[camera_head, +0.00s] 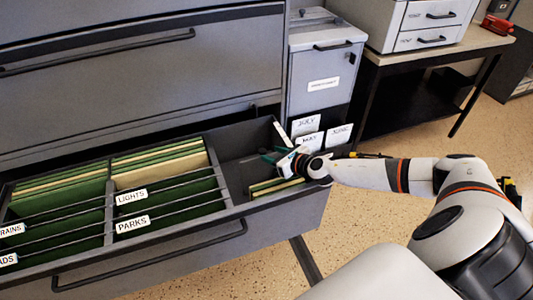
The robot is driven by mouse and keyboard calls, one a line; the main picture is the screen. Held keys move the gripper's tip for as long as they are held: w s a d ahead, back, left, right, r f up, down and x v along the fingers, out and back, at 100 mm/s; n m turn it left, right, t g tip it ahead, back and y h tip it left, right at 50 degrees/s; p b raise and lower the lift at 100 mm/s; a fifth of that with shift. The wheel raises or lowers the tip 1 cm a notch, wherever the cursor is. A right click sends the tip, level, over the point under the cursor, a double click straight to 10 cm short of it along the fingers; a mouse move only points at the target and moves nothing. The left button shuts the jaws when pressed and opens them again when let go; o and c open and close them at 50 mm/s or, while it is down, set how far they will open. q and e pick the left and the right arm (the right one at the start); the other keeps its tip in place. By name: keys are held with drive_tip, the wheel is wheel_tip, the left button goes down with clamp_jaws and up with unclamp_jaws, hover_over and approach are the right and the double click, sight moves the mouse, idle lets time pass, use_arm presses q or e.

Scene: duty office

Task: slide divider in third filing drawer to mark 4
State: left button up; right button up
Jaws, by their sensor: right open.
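The open filing drawer (165,266) extends toward me, with its handle across the front. Two grey dividers cross it from back to front: one between the file groups (109,212) and one at the right of the files (216,168). I cannot tell which is the movable one, and no mark 4 is readable. My right gripper (273,156) is open over the right compartment, near the drawer's right side and apart from both dividers. A small pale strip (281,133) shows at the drawer's right wall, just behind the gripper. My left gripper is out of view.
Green hanging files with labels such as LIGHTS (132,196) and PARKS (133,223) fill the left and middle. A few files (273,187) lie at the front of the right compartment. A grey cabinet (317,85) and label cards (310,140) stand beyond the drawer's right side.

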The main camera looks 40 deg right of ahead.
sight(265, 152)
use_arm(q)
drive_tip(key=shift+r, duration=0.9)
use_arm(e)
drive_tip(key=shift+x, duration=1.7)
drive_tip(key=shift+c, duration=0.4)
clamp_jaws()
